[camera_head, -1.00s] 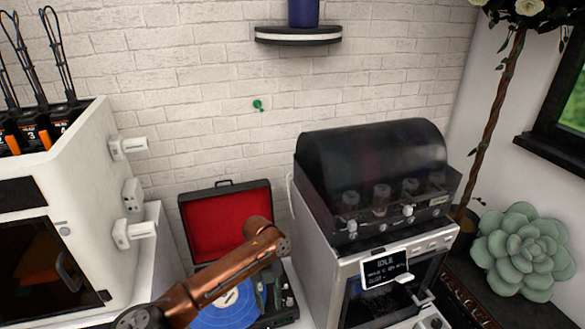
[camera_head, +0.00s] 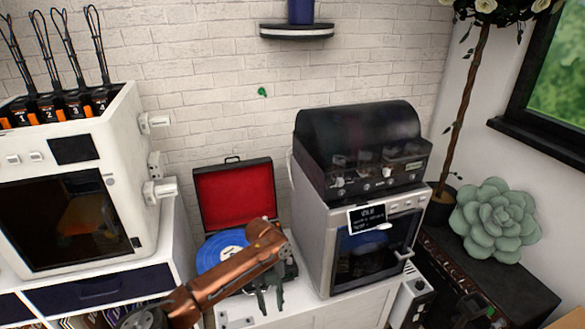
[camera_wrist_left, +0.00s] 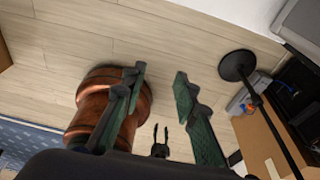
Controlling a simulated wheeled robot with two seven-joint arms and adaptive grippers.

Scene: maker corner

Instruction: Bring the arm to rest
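My left arm, copper-coloured, comes in from the bottom left of the head view. Its left gripper (camera_head: 268,294) points down in front of the record player (camera_head: 222,250), at the counter's front edge. In the left wrist view the left gripper's two dark green fingers (camera_wrist_left: 160,92) stand apart with nothing between them. Wooden floor (camera_wrist_left: 215,60) shows below them. A copper-coloured part of my own body is behind the left-hand finger.
A white printer (camera_head: 75,160) stands left of the record player. A silver oven (camera_head: 330,250) with a black-domed machine (camera_head: 360,140) on top stands right. A succulent (camera_head: 495,220) is farther right. The wrist view shows a round black stand base (camera_wrist_left: 237,65) and a cardboard box (camera_wrist_left: 265,140).

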